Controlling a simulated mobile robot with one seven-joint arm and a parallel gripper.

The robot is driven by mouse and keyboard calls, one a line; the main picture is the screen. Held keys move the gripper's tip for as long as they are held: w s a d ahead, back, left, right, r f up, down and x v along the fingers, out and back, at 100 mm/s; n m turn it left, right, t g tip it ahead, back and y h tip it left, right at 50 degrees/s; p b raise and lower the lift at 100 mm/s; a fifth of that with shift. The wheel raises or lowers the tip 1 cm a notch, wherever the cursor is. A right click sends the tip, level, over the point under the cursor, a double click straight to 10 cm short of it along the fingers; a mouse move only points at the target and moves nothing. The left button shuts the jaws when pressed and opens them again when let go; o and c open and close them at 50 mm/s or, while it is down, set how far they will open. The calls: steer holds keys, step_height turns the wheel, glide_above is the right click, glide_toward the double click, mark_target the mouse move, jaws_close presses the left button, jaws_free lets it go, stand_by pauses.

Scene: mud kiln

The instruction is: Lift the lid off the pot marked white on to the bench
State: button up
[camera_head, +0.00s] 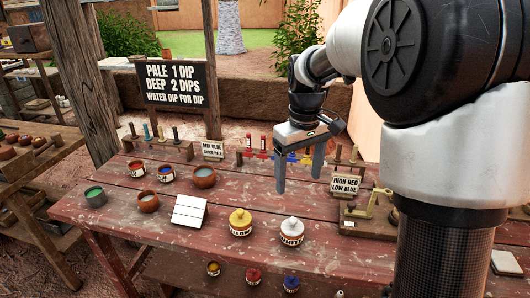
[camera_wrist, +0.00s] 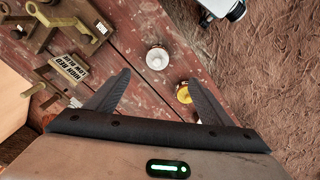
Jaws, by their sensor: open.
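The pot marked white (camera_head: 291,233) stands on the red wooden bench (camera_head: 330,252), with its pale knobbed lid (camera_head: 291,224) on top. The lid also shows from above in the wrist view (camera_wrist: 157,58), ahead of the space between my fingers. My gripper (camera_head: 297,176) is open and empty, pointing down above the bench, behind the white pot and well above it. In the wrist view its two fingers (camera_wrist: 160,95) are spread apart, touching nothing.
A yellow-lidded pot (camera_head: 240,222) stands left of the white pot. A white slanted board (camera_head: 189,211) and several small pots are farther left. A sign reading high red, low blue (camera_head: 345,185) stands at the right near a wooden fixture. The bench right of the white pot is bare.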

steer(key=w, duration=0.2)
steer(key=b, duration=0.1)
glide_above(294, 220)
steer(key=shift+n+g, duration=0.3)
steer(key=f, duration=1.1)
steer(key=shift+s+a+f, duration=0.1)
steer(key=shift+a+f, duration=0.1)
steer(key=shift+f, duration=0.2)
steer(key=shift+d+f+b, duration=0.15)
steer(key=shift+f+b, duration=0.25)
steer(key=shift+f, duration=2.85)
steer(key=c, duration=1.1)
step_height(294, 220, up, 10)
steer(key=shift+r+p, duration=0.1)
steer(key=shift+p, duration=0.6)
steer(key=shift+w, duration=0.2)
